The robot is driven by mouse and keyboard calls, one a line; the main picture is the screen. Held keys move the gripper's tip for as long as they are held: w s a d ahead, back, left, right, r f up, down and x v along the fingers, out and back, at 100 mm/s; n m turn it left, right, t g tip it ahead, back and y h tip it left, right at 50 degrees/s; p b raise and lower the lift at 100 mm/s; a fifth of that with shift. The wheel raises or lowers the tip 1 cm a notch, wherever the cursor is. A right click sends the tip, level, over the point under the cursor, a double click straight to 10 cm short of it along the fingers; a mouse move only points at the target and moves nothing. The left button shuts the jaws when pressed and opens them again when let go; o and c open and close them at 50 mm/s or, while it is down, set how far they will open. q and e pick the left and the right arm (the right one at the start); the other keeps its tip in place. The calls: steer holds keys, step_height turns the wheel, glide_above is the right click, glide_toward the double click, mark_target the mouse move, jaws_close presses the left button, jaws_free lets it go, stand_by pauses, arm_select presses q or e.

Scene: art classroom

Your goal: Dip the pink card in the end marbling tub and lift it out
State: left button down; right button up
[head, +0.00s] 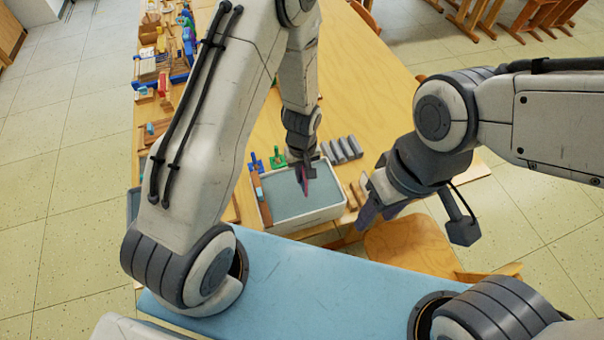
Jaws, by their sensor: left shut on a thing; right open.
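The marbling tub (318,219) is a white-rimmed tray of grey-blue liquid near the table's front edge, in the middle of the head view. My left gripper (303,185) points down over the tub and is shut on the pink card (309,171). Only a narrow pink strip of the card shows beside the fingers. I cannot tell whether its lower edge touches the liquid. My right gripper (379,212) is open and empty, to the right of the tub and apart from it.
Another tub (132,204) shows partly behind my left arm. Grey blocks (342,150) and green and blue clamp-like items (278,158) stand behind the tub. A wooden chair (412,243) is at the right front.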

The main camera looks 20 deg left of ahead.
stand_by(0.5)
arm_select(q)
steer(key=shift+r+p, duration=2.3)
steer(key=shift+r, duration=0.55)
steer(key=shift+f, duration=0.1)
